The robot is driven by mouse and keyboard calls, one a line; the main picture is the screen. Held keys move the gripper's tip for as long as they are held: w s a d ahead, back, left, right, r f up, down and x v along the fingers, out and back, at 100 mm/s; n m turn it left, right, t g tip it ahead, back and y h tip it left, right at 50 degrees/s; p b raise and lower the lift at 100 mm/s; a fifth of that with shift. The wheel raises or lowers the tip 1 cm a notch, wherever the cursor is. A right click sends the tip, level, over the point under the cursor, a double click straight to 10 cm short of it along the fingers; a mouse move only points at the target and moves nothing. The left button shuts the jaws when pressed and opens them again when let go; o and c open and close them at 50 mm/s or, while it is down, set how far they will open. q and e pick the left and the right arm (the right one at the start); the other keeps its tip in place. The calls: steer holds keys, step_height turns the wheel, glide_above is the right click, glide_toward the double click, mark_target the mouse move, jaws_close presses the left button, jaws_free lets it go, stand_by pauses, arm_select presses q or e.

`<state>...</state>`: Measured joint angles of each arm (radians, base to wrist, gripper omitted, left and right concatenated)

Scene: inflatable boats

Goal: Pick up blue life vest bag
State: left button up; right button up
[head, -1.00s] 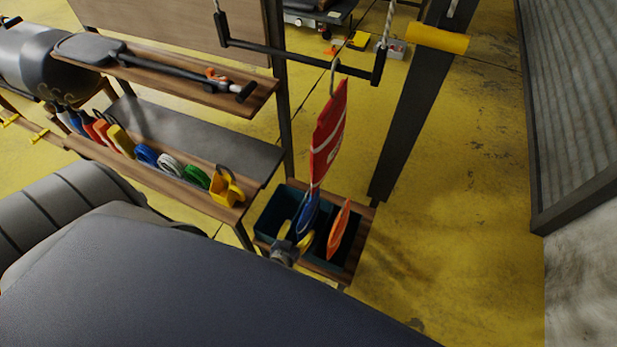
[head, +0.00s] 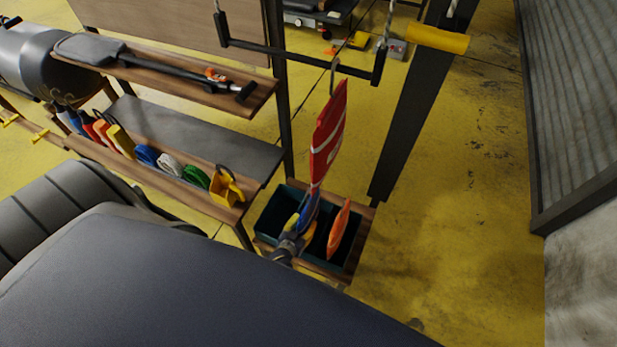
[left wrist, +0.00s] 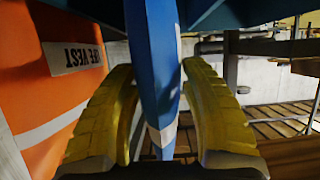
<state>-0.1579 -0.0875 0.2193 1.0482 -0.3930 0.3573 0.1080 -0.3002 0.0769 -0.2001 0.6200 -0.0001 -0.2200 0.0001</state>
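The blue life vest bag (head: 309,209) stands upright at the dark bin, just below a red hanging vest. My left gripper (head: 298,226) has its yellow fingers on both sides of the blue bag. In the left wrist view, the blue bag (left wrist: 153,50) runs edge-on between the two yellow fingers (left wrist: 158,85), which are closed against it. The orange life vest bag (head: 339,230) stands to the right of it; it also shows in the left wrist view (left wrist: 50,95), with "VEST" lettering. My right gripper is not in view.
The dark teal bin (head: 268,222) sits on a low wooden shelf. The red vest (head: 328,135) hangs from a hook on a bar close above. A rack (head: 190,170) with coloured items stands left. A dark post (head: 415,100) is behind; yellow floor lies clear to the right.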

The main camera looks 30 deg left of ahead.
arm_select(q)
jaws_close()
steer(key=shift+r, duration=0.1)
